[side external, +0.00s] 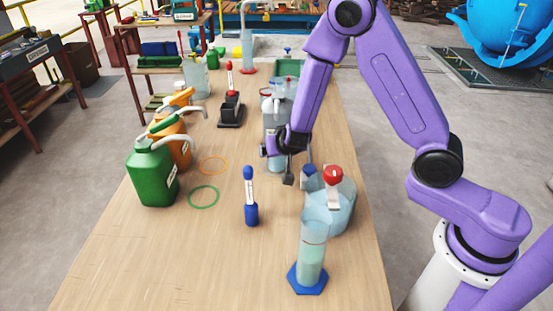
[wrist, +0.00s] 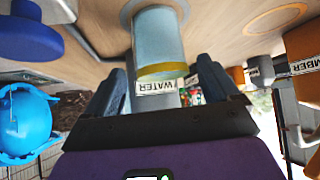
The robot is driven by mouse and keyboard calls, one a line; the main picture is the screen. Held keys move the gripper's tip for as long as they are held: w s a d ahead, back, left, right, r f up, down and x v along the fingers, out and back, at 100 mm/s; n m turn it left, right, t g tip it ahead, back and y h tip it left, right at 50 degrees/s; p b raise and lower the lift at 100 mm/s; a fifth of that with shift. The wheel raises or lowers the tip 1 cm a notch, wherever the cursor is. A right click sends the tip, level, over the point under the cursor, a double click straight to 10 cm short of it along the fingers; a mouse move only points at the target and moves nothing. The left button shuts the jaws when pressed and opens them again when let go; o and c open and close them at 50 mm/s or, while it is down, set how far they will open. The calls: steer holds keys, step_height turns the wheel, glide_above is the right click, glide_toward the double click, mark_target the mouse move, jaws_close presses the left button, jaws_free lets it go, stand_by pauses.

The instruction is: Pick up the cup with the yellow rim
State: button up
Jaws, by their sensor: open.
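The cup with the yellow rim (wrist: 160,42) is pale blue and translucent. In the wrist view it shows upside down at top centre, its yellow rim towards me. My gripper (wrist: 162,80) is open, with one finger on each side of the rim in that view. I cannot tell whether either finger touches the cup. In the side view my gripper (side external: 291,167) is low over the middle of the table, and the cup is mostly hidden by the gripper there.
A jug with a red cap (side external: 332,205) stands close in front of my gripper. A measuring cylinder (side external: 311,252) and a blue-capped tube (side external: 250,200) are nearer. Green (side external: 153,175) and orange (side external: 176,135) cans stand left. A grey WATER container is behind the cup. The front-left table is clear.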

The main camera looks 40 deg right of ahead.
steer(key=shift+x, duration=2.75)
steer(key=shift+s+a+f, duration=0.1)
steer(key=shift+a+f, duration=0.05)
steer(key=c, duration=1.2)
